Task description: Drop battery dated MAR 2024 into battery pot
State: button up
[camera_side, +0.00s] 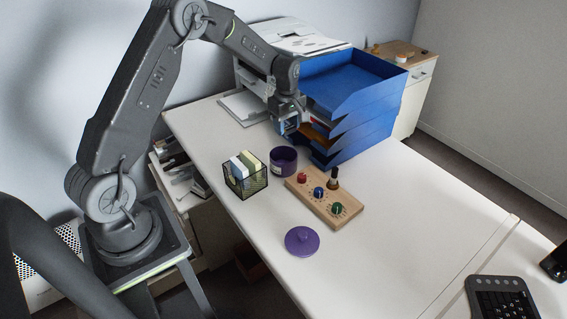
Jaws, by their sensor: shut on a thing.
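My gripper (289,132) points down above the desk, just behind and above a round purple pot (284,167). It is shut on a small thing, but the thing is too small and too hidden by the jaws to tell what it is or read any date. The pot stands upright on the desk with its top open, and a pale label shows on its side. A purple lid (301,242) with a knob lies apart on the desk, nearer the camera. I cannot make out any battery clearly.
A wooden block (341,209) with red, blue and green knobs and a dark upright piece stands right of the pot. A black wire basket (245,182) with cards stands left. Blue stacked trays (367,97) rise behind, close to my gripper.

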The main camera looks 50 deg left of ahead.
send_near(286, 150)
jog(key=shift+s+d+f, duration=0.5)
jog(key=shift+d+f, duration=0.2)
jog(key=shift+f, duration=0.25)
jog(key=shift+s+d+f, duration=0.45)
jog(key=shift+d+f, duration=0.2)
jog(key=shift+f, duration=0.35)
jog(key=shift+s+d+f, duration=0.5)
jog(key=shift+d+f, duration=0.2)
jog(key=shift+f, duration=0.25)
jog(key=o, duration=1)
notch_tip(286, 150, up, 14)
jog(key=shift+f, duration=0.1)
